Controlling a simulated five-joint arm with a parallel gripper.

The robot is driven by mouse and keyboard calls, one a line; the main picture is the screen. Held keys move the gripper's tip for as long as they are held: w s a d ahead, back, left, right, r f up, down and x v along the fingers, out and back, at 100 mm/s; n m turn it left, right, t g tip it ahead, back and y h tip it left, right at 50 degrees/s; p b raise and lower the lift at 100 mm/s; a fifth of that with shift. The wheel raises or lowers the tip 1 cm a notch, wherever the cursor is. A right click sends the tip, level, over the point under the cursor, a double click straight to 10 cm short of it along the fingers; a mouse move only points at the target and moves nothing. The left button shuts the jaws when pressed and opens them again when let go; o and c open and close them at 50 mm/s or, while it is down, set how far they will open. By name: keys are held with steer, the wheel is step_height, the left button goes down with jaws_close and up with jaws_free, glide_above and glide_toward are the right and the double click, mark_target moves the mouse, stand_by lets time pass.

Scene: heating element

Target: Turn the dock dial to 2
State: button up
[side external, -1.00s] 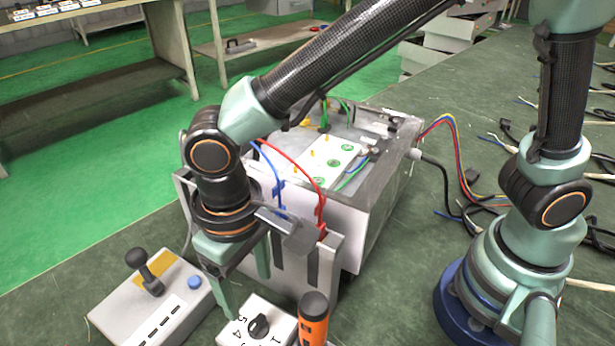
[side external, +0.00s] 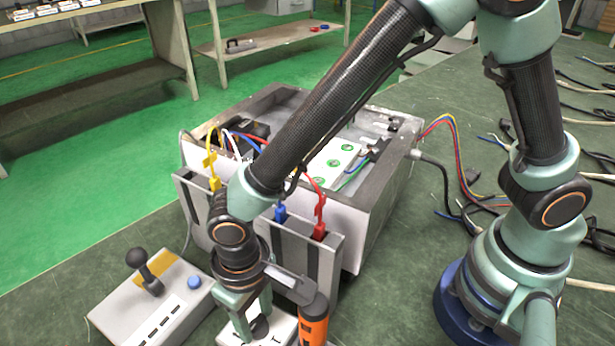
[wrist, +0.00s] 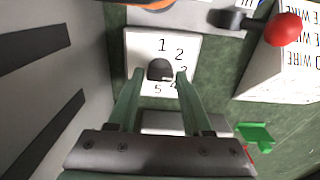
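The dock dial is a dark round knob (wrist: 160,69) on a white plate (wrist: 137,42) printed with numbers; 1, 2, 4 and 5 are readable in the wrist view, and 3 is partly covered by a finger. I cannot tell which number the knob points to. In the side view the plate (side external: 284,330) lies low in the picture, largely under my gripper. My gripper (wrist: 159,76) points down with its fingers apart, one on each side of the knob. It is open, and I cannot tell whether either finger touches the knob. It also shows in the side view (side external: 254,316).
An orange-handled tool (side external: 314,324) stands close to the right of the dial. A grey control box (side external: 160,306) with a black lever and blue button lies to the left. A wired metal unit (side external: 352,218) stands behind. A red-balled lever (wrist: 284,28) shows in the wrist view.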

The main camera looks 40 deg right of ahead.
jaws_close()
steer(key=shift+n, duration=0.4)
steer(key=n, duration=0.3)
steer(key=shift+n, duration=2.5)
steer(key=o, duration=0.6)
jaws_free()
steer(key=shift+c, duration=0.2)
